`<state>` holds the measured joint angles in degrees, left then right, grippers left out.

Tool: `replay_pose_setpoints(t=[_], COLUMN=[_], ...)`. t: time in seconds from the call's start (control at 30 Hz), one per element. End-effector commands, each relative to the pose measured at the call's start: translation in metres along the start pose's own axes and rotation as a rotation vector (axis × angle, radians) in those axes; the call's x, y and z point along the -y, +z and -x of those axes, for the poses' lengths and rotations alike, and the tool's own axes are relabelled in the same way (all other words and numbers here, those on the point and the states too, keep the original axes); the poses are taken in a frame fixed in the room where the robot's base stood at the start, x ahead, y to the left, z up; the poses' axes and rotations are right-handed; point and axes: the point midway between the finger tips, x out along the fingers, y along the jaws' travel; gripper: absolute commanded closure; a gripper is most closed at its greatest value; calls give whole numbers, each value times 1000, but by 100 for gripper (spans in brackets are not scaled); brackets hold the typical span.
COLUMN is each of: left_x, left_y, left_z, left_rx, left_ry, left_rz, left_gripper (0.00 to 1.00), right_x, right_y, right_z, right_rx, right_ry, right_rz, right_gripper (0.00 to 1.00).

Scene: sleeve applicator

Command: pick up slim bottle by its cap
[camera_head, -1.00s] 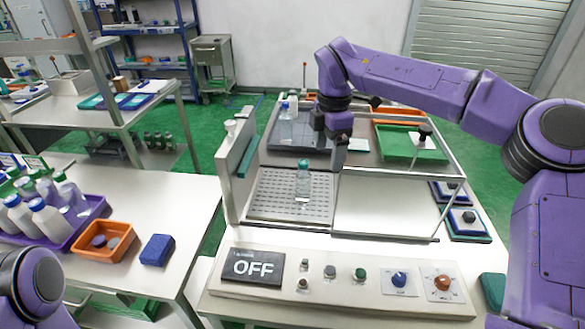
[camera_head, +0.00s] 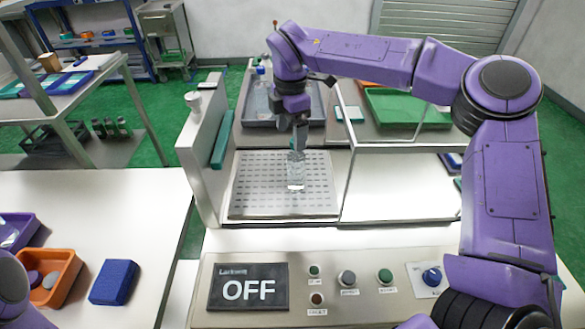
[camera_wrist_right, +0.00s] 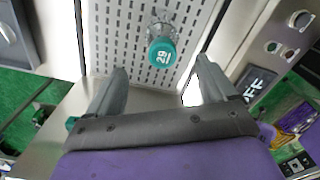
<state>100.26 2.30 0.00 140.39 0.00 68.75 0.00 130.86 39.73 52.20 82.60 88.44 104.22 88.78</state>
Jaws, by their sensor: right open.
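The slim bottle (camera_head: 296,174) is clear and stands upright on the perforated plate of the machine. In the right wrist view the teal cap (camera_wrist_right: 162,51) carries a number label and lies just ahead of the gap between the fingertips. My right gripper (camera_wrist_right: 161,64) is open with nothing between its fingers. I cannot tell the exact height gap to the cap. My left gripper is not in view; only part of my left arm shows at the lower left.
The perforated plate (camera_head: 255,200) has an upright metal wall (camera_head: 203,150) on its left and a clear panel frame on its right. A control panel with an OFF display (camera_head: 248,289) is in front. An orange bin (camera_head: 65,270) and blue block (camera_head: 114,282) lie on the left table.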

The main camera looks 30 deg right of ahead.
Motion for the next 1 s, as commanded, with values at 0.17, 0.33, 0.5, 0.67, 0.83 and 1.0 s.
replay_pose_setpoints(t=[0.17, 0.33, 0.5, 0.67, 0.83, 1.0], left_x=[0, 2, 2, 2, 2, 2], left_y=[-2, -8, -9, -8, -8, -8], left_z=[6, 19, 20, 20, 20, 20], left_rx=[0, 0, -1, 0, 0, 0], left_ry=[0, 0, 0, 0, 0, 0], left_rz=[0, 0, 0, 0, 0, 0], left_gripper=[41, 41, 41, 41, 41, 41], right_x=[1, 4, 3, 2, 2, 2], right_y=[3, 13, 12, 12, 12, 11], right_z=[-20, -47, -70, -71, -71, -70], right_rx=[-1, -2, 0, 0, 0, -1], right_ry=[-1, -4, -1, 2, 1, 2], right_rz=[-2, -3, -1, 0, 0, 0], right_gripper=[16, 16, 16, 16, 58, 100])
